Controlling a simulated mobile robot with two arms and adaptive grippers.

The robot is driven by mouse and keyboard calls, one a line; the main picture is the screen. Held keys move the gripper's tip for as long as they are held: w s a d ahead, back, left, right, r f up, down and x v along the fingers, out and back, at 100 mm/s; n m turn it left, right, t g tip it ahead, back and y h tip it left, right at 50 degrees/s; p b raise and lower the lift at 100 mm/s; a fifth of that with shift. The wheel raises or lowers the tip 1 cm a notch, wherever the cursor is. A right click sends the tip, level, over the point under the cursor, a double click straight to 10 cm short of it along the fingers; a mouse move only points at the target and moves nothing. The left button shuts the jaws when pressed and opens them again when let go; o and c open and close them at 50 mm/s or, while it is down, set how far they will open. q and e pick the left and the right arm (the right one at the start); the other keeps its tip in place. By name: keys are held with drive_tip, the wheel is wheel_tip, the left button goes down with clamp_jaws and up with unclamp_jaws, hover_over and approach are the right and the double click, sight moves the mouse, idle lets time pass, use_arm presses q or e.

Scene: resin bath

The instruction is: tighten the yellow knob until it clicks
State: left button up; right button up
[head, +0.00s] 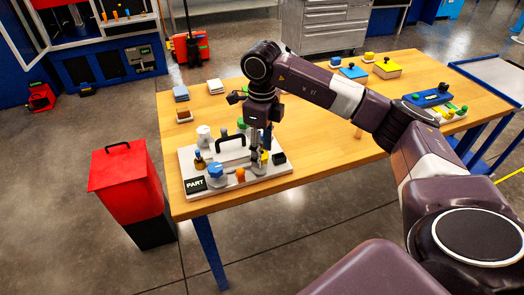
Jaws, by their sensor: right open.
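A small yellow knob (265,156) shows on the right part of the light grey board (226,189), partly hidden by my right gripper. My right gripper (259,163) comes down from above at the knob and is open. Its fingers are close around or beside the knob; I cannot tell whether they touch it. My left gripper is not in view.
The board also holds a blue knob (215,170), an orange ball (240,175), a black arched handle (231,139) and a white cylinder (204,134). It stands on the wooden table (320,150). A red bin (122,180) stands left of the table. The table's middle is clear.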

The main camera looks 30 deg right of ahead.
wheel_tip(320, 180, up, 12)
drive_tip(key=shift+f, duration=0.25)
idle(0.8)
